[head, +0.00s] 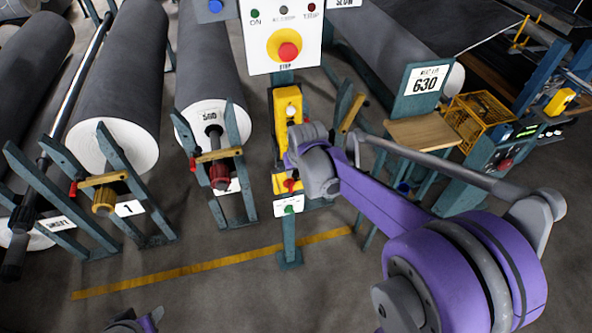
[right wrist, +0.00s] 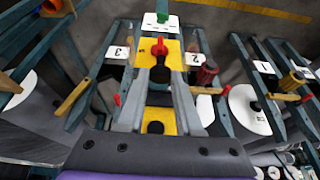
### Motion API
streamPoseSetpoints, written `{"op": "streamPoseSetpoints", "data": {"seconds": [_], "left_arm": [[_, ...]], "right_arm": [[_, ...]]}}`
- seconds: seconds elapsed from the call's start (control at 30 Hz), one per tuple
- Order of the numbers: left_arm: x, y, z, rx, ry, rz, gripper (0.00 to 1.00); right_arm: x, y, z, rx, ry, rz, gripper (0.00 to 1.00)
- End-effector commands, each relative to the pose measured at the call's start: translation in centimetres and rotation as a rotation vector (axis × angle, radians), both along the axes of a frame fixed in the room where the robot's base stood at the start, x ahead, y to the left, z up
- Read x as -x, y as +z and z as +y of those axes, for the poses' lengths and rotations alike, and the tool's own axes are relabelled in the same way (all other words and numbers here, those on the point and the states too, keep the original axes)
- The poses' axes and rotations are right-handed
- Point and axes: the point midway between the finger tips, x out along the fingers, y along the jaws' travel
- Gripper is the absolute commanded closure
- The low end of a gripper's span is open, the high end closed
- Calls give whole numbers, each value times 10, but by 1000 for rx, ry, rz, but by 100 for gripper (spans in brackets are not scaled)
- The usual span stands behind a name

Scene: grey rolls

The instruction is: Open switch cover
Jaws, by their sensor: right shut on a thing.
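A yellow switch box (head: 287,104) is fixed to a teal post below the white stop panel. Its lower part carries a red switch (head: 290,184), which also shows in the right wrist view (right wrist: 159,47). My right gripper (head: 302,142) is in front of the box and hides its middle. In the right wrist view its grey fingers (right wrist: 160,76) are on either side of a dark round part on the yellow box, and it is shut on that part. I cannot tell how far any cover is open. Part of my left arm (head: 135,322) shows at the bottom edge; its jaws cannot be made out.
The stop panel (head: 283,38) with its red button is just above the box. A green button on a white plate (head: 289,206) is below. Grey rolls (head: 120,75) on teal stands fill the left. A post with sign 630 (head: 425,82) and a yellow crate (head: 480,117) stand right.

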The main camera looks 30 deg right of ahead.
Motion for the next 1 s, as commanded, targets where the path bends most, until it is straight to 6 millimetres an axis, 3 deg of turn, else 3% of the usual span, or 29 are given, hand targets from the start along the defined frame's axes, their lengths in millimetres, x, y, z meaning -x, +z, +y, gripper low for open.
{"op": "streamPoseSetpoints", "data": {"seconds": [0.33, 0.57, 0.8, 0.83, 1.0], "left_arm": [[0, -1, 0, 0, 0, 1, 50], [11, -24, 0, 0, 0, 20, 50], [9, -21, 0, 0, 0, 18, 50], [9, -21, 0, 0, 0, 18, 50], [9, -21, 0, 0, 0, 18, 50]], "right_arm": [[1, -1, 0, 0, 0, 0, 100], [21, -23, 5, -1, 0, 6, 100], [21, -19, 5, -1, 0, 5, 100], [21, -19, 5, -1, 0, 5, 64], [20, -19, 5, -1, 0, 3, 37]]}}
